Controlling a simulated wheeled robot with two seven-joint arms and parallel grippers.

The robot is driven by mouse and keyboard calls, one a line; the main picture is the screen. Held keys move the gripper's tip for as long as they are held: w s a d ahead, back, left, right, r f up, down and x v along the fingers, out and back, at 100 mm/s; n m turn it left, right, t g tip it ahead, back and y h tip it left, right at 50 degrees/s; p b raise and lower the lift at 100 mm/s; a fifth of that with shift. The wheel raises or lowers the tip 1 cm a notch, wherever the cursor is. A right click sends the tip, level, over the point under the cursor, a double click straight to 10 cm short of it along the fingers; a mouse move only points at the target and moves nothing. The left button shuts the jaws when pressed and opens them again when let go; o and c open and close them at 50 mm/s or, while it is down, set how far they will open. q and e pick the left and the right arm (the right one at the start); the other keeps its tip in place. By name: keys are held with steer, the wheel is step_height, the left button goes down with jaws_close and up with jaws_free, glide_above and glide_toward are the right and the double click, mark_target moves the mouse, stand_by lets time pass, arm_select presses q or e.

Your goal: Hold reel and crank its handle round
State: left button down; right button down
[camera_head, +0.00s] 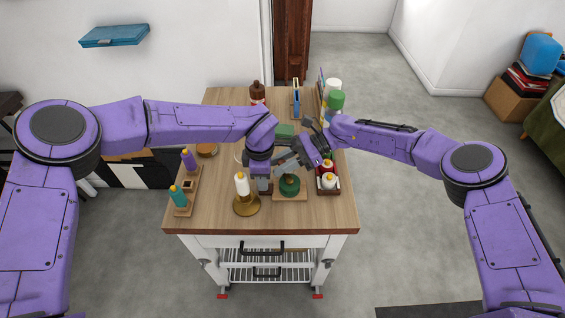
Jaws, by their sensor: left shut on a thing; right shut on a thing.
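The reel (289,186) is a dark green round body on a light wooden base, near the front middle of the table. My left gripper (265,184) comes down at the left side of the reel and is shut on it, as far as the small picture shows. My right gripper (284,163) reaches in from the upper right, tilted, with its fingers just above and behind the reel. It is shut on what seems to be the reel's handle. The handle itself is hidden by the grippers, so its angle cannot be told.
A red tray (327,191) with white bottles is close on the right.

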steer(key=c, duration=0.9)
jaws_free()
steer(key=shift+c, duration=0.2)
steer(key=v, duration=1.2)
steer(key=shift+w+d+r, duration=0.1)
steer(key=shift+w+d, duration=0.05)
steer(key=shift+d, duration=0.7)
steer(key=x, duration=1.2)
